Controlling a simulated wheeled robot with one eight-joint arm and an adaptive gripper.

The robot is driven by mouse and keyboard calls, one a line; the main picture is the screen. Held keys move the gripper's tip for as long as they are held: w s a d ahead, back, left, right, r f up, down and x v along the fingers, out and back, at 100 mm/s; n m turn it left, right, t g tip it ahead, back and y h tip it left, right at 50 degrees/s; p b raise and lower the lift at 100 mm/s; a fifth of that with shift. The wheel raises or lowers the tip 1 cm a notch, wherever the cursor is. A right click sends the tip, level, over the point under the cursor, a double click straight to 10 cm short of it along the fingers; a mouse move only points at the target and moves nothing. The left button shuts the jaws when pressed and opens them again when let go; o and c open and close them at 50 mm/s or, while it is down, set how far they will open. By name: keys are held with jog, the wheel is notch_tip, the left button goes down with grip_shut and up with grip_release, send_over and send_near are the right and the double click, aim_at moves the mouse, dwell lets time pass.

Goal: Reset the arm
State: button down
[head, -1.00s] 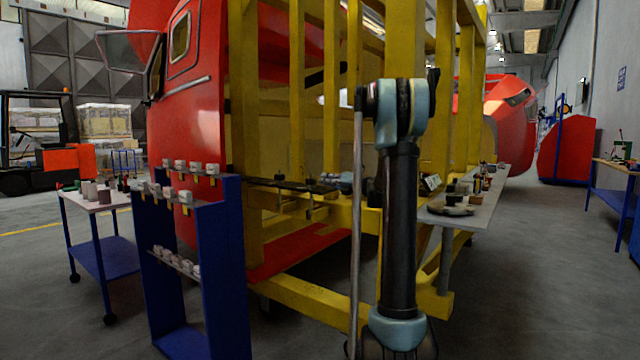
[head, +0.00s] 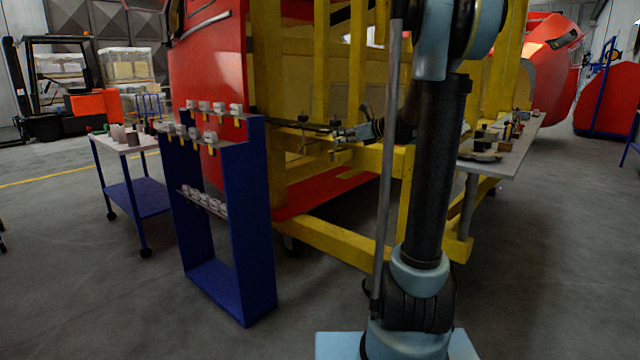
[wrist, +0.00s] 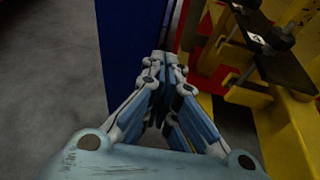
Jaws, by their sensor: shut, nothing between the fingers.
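My gripper (wrist: 162,65) fills the middle of the wrist view, its blue and grey fingers drawn together with nothing between them. In the head view my gripper (head: 340,134) shows small, left of my upright arm, in front of the yellow frame. My arm (head: 430,170) stands upright right of centre and hides part of the frame. In the wrist view the fingertips point between a blue panel (wrist: 133,40) and the yellow frame (wrist: 285,125). I cannot tell whether they touch either one.
A blue rack (head: 258,220) with several small grey-white parts stands left of the arm. A dark bar with clamps (wrist: 270,45) lies close right of the fingers. A blue trolley (head: 135,195) and a grey side table (head: 510,158) flank the frame. The floor in front is clear.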

jog(key=s+f+n+g+h, duration=0.15)
jog(key=s+f+n, duration=0.25)
jog(key=s, duration=0.4)
jog(key=s+d+f+n+g+h, duration=0.1)
jog(key=s+f+n+h, duration=0.1)
jog(key=s+f+n, duration=0.45)
jog(key=s+f+n+g+h, duration=0.1)
jog(key=s+n+g+h, duration=0.15)
jog(key=s, duration=0.65)
jog(key=s+d+f+n+h, duration=0.1)
jog(key=s+d+f+n, duration=0.2)
jog(key=s, duration=0.3)
jog(key=s+d+f+n+h, duration=0.2)
jog(key=s+d+f+n, duration=0.2)
jog(key=s+f+n, duration=0.1)
jog(key=s+d+f+n+g+h, duration=0.1)
jog(key=s+d+f+n+h, duration=0.1)
jog(key=s, duration=0.5)
notch_tip(320, 180, down, 3)
jog(key=d+n, duration=0.1)
jog(key=n, duration=0.1)
jog(key=shift+s+d+n, duration=0.2)
jog(key=shift+n, duration=0.1)
jog(key=shift+f, duration=0.1)
jog(key=shift+w+f, duration=0.2)
jog(key=shift+w, duration=0.3)
jog(key=shift+s, duration=0.1)
